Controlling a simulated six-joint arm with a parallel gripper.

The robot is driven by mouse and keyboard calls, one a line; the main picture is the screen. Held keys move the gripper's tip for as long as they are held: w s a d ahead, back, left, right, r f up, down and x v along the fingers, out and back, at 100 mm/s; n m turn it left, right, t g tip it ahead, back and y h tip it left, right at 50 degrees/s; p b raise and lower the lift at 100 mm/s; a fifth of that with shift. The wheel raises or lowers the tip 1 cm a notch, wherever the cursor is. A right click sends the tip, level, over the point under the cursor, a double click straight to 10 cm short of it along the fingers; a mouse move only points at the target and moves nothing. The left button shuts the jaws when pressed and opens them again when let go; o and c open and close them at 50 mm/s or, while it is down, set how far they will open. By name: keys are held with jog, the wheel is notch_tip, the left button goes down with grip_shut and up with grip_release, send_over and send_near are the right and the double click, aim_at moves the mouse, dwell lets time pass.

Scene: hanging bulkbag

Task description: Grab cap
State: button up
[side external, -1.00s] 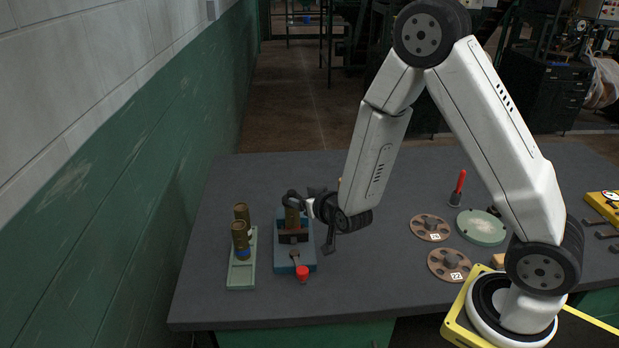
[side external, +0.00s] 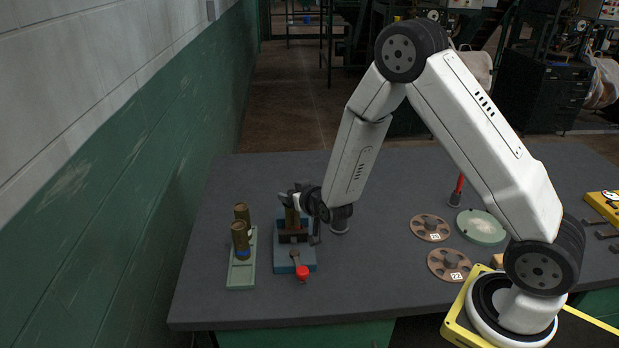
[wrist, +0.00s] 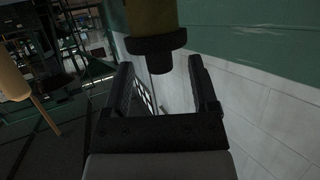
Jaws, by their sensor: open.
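An olive-brass cylinder (side external: 292,217) stands upright in the blue fixture (side external: 306,265) on the table. My gripper (side external: 287,196) is at its upper end in the side view and hides its top. In the wrist view, an olive cylinder (wrist: 150,14) enters from the top edge. It ends in a dark collar (wrist: 156,43) and a narrower dark tip, probably the cap (wrist: 160,63). My gripper (wrist: 162,72) is open, with one finger on each side of the tip. Gaps show on both sides, so the fingers look apart from it.
A green holder (side external: 241,274) with two brass cylinders (side external: 240,240) stands left of the fixture. A red-ended lever (side external: 302,272) is at its front. Brown discs (side external: 430,227) and a round green plate (side external: 482,227) lie to the right. The green and grey wall is at left.

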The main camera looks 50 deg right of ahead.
jog(key=shift+w+d+f, duration=0.1)
jog(key=shift+w, duration=0.15)
dwell(0.3)
grip_shut()
